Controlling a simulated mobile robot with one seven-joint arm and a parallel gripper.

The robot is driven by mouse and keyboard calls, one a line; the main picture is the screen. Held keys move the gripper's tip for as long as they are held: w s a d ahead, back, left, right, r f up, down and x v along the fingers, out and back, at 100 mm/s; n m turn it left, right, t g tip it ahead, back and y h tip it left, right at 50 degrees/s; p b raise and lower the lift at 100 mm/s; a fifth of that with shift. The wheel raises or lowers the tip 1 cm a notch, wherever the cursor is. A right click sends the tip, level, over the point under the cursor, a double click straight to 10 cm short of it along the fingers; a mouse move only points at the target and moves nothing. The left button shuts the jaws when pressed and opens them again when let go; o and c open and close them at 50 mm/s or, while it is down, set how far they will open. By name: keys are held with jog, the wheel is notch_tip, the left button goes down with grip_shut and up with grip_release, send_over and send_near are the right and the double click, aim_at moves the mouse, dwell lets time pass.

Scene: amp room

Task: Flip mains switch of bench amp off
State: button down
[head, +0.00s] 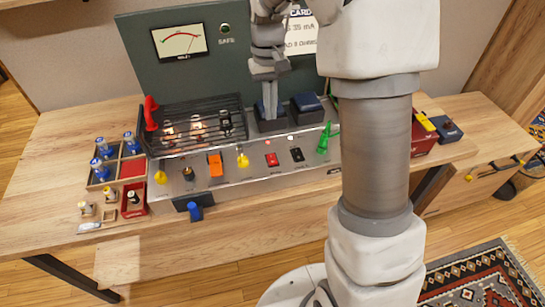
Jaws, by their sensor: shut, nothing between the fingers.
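The bench amp (243,177) is a long silver chassis on the wooden bench. Its front strip carries a red switch (272,160), a black switch (297,154), an orange part (215,165) and yellow knobs (243,160). A small red light shows above the red switch. Labels are too small to read, so I cannot tell for certain which is the mains switch or its position. My gripper (270,116) points down, shut and empty, over the rear of the chassis, behind the red switch and apart from it in the picture. My arm hides the chassis's right end.
A black cage (195,121) with glowing tubes stands left of my gripper. Dark transformer boxes (306,105) stand beside it. A green lever (325,138) rises at right. A green meter panel (130,42) stands behind. A compartment tray (112,166) holds blue tubes. The bench front is mostly clear.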

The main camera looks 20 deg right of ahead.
aim_at(272, 157)
jog(key=shift+f, duration=0.1)
dwell(0.3)
jog(key=f, duration=0.4)
jog(key=s+f+b, duration=0.1)
jog(key=f, duration=0.4)
jog(key=f+b, duration=0.1)
jog(key=f, duration=0.3)
jog(key=shift+s+f, duration=0.35)
jog(key=shift+s, duration=0.05)
jog(key=shift+s+f, duration=0.2)
jog(key=shift+f, duration=0.1)
jog(key=shift+w, duration=0.15)
jog(key=shift+w+r, duration=0.1)
jog(key=shift+w, duration=0.65)
